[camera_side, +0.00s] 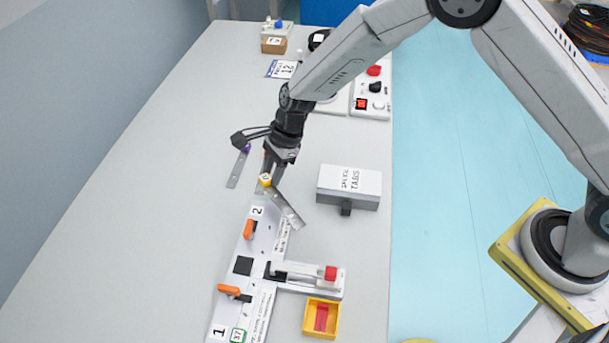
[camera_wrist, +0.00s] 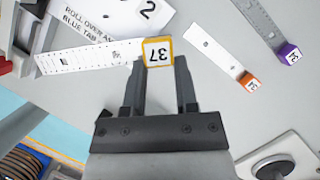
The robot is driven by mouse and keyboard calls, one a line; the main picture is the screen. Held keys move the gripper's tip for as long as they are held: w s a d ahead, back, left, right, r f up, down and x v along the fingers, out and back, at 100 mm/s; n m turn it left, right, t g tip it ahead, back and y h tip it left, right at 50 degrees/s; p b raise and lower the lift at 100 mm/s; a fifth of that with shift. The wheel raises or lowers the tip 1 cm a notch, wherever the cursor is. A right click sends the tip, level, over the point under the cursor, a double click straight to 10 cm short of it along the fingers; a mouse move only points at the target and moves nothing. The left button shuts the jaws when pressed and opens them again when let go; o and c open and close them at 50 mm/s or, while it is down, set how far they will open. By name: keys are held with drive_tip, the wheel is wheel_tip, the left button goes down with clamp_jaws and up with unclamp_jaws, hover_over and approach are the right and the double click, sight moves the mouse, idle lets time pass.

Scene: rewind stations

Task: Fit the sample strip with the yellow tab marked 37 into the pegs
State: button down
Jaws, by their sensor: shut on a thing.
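The sample strip (camera_wrist: 90,57) with the yellow tab marked 37 (camera_wrist: 157,52) is held at its tab by my gripper (camera_wrist: 160,68). In the wrist view the strip reaches left from the fingers, and the 37 reads upside down. In the side view the strip (camera_side: 288,210) slants down to the right from the yellow tab (camera_side: 265,180), next to the white station board (camera_side: 262,235) by its label 2. My gripper (camera_side: 270,170) is shut on the tab. I cannot make out the pegs, nor whether the strip touches the board.
A purple-tabbed strip (camera_wrist: 264,28) and an orange-tabbed strip (camera_wrist: 217,52) lie nearby on the table. The station has orange levers (camera_side: 249,229) and a red-ended arm (camera_side: 330,273). A grey box (camera_side: 349,183) and a yellow tray (camera_side: 307,318) stand to the right. The table's left side is clear.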

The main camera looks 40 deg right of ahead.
drive_tip(key=shift+w+a+f, duration=0.2)
drive_tip(key=shift+w+f, duration=0.25)
drive_tip(key=shift+f, duration=0.1)
drive_tip(key=shift+w+a+f, duration=0.15)
drive_tip(key=shift+w+f, duration=0.3)
drive_tip(key=shift+f, duration=0.1)
drive_tip(key=shift+w+f, duration=0.1)
drive_tip(key=shift+f, duration=0.1)
drive_tip(key=shift+w+a+f, duration=0.1)
drive_tip(key=shift+w+f, duration=0.05)
drive_tip(key=shift+f, duration=1.5)
drive_tip(key=shift+c, duration=1.9)
unclamp_jaws()
drive_tip(key=shift+f, duration=0.1)
drive_tip(key=v, duration=1.2)
